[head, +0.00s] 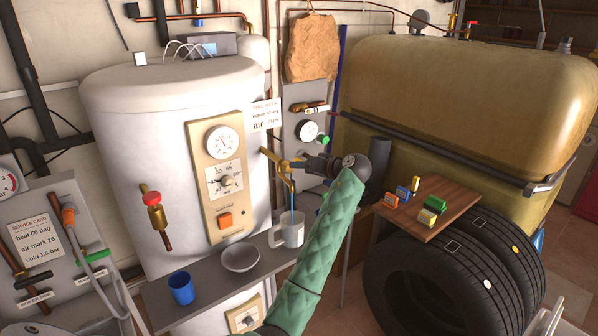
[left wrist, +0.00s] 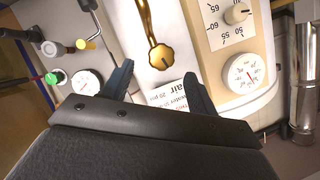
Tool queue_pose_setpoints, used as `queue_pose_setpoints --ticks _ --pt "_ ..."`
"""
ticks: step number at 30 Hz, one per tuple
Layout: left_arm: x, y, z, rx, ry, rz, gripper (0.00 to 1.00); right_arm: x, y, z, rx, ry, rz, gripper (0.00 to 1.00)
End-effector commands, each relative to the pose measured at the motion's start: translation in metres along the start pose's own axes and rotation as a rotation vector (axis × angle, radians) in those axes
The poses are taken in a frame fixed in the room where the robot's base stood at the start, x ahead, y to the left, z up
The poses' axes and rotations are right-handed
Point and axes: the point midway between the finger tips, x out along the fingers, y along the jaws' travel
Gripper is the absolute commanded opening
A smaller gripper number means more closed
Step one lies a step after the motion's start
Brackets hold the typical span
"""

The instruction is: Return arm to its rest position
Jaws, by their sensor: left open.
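My left arm, in a green quilted sleeve, rises from the bottom of the head view and bends left at a dark wrist. My left gripper (head: 303,164) is beside the brass tap (head: 279,164) on the white boiler (head: 165,110). In the left wrist view, the gripper (left wrist: 160,80) has its two dark fingers spread apart. The tap's round brass handle (left wrist: 161,57) shows between and beyond them; nothing is held. A grey mug (head: 290,232) stands below the tap, with a thin blue stream or rod reaching into it. My right gripper is not seen.
A grey shelf (head: 215,283) carries a blue cup (head: 181,288) and a bowl (head: 240,257). A gauge panel (head: 308,110) stands behind the gripper. At right, a wooden board (head: 425,205) with several coloured blocks lies on tyres (head: 450,275), before a large tan tank (head: 465,100).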

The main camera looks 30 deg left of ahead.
Motion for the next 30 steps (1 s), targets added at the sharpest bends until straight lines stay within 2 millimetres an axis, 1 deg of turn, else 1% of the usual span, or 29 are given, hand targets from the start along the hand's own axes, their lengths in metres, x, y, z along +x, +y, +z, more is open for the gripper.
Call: queue_pose_setpoints --ticks 6,18,22,23,26,30 --pt "-0.004 -0.001 0.0 -0.001 0.0 0.0 0.59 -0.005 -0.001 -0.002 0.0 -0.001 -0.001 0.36" --pt "-0.004 0.0 0.0 0.0 0.0 0.0 0.59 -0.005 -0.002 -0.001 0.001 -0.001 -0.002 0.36" --pt "-0.004 0.0 -0.003 0.03 0.012 0.003 0.59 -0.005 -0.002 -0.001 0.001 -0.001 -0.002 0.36" --pt "-0.004 0.002 -0.005 0.044 0.024 0.013 0.59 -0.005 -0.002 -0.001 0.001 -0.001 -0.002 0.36" --pt "-0.005 0.017 -0.01 0.086 0.052 0.092 0.59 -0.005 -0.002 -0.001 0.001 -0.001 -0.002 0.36" --pt "-0.015 0.037 -0.018 0.118 0.097 0.238 0.59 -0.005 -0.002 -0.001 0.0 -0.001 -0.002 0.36"
